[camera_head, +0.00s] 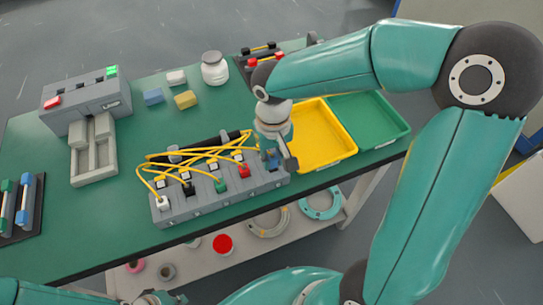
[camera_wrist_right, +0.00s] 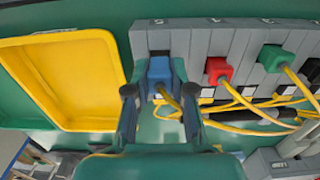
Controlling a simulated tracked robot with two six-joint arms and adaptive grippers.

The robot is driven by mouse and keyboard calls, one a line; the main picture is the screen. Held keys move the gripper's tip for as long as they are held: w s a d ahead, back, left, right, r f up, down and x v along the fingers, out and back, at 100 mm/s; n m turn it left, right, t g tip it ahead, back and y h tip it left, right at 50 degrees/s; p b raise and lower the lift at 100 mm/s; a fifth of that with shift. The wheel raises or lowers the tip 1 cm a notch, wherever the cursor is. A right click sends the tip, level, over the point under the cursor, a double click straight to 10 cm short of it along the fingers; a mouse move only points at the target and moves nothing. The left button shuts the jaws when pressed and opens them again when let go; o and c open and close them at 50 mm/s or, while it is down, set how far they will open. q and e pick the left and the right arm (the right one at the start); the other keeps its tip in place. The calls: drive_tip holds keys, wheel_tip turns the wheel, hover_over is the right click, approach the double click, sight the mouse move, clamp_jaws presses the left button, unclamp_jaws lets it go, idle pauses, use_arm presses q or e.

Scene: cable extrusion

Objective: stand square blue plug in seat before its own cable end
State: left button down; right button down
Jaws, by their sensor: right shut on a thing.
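The square blue plug (camera_wrist_right: 160,72) sits at the end slot of the grey seat block in the right wrist view, a yellow cable coming from it. In the head view, the blue plug (camera_head: 273,162) is partly hidden by my right gripper (camera_head: 279,158). The right gripper's fingers (camera_wrist_right: 159,92) are shut on the plug from both sides. Whether it is fully down in the seat I cannot tell. The grey seat block (camera_head: 205,205) also holds white, black, green and red plugs. My left gripper (camera_head: 160,298) is only partly visible at the bottom edge.
Yellow cables (camera_head: 195,152) cross behind the seat block. A yellow tray (camera_head: 318,135) and a green tray (camera_head: 370,120) are to the right. A grey machine (camera_head: 88,103), a jar (camera_head: 214,70) and small blocks stand farther back. Bare green table lies left of the seat block.

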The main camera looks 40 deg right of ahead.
drive_tip(key=shift+f+b, duration=0.8)
drive_tip(key=shift+f, duration=0.2)
drive_tip(key=shift+s+a+f, duration=0.1)
drive_tip(key=shift+s+f, duration=0.05)
drive_tip(key=shift+f, duration=0.05)
drive_tip(key=c, duration=0.9)
unclamp_jaws()
drive_tip(key=shift+f, duration=0.15)
drive_tip(key=shift+r, duration=0.3)
